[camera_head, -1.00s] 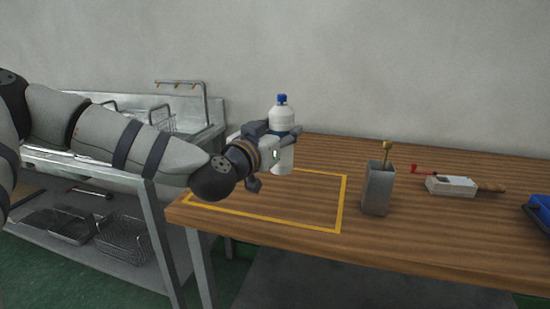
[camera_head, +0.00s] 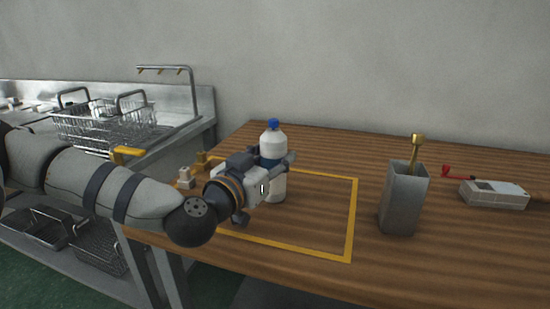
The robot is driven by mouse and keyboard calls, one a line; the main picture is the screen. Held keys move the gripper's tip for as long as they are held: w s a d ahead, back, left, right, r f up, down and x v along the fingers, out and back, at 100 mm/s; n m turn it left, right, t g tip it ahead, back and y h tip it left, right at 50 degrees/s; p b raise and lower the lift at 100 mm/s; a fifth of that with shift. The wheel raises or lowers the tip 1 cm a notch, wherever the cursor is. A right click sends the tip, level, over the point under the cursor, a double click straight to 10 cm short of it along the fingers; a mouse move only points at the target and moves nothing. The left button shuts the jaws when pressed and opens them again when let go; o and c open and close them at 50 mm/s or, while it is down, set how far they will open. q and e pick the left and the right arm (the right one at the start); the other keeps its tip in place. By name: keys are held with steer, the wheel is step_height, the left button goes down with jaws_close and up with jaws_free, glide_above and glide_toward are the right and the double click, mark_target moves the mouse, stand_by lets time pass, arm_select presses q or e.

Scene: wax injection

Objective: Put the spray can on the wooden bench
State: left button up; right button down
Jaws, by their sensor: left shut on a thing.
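The spray can is a white bottle-shaped can (camera_head: 273,145) with a blue cap and a dark blue band. It is upright over the yellow-outlined area of the wooden bench (camera_head: 310,273). My left gripper (camera_head: 274,163) is shut around its middle from the left side. The gripper hides part of the can. The can's lower end shows just below the gripper, and I cannot tell whether it touches the bench top. My right gripper is not in view.
A grey metal holder (camera_head: 403,200) with a brass tool stands right of the yellow outline (camera_head: 354,215). A white box-shaped device (camera_head: 493,194) lies farther right. Small pale and brass pieces (camera_head: 185,178) sit at the bench's left edge. A steel sink unit with wire baskets (camera_head: 105,125) stands at left.

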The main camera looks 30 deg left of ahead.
arm_select(q)
steer(key=o, duration=1.3)
steer(key=shift+c, duration=0.2)
steer(key=shift+r, duration=0.2)
steer(key=s+p, duration=0.1)
steer(key=s, duration=0.4)
steer(key=shift+r, duration=0.15)
steer(key=p, duration=0.5)
glide_toward(266, 159)
steer(key=shift+w+d+f, duration=0.1)
steer(key=shift+w+f, duration=0.2)
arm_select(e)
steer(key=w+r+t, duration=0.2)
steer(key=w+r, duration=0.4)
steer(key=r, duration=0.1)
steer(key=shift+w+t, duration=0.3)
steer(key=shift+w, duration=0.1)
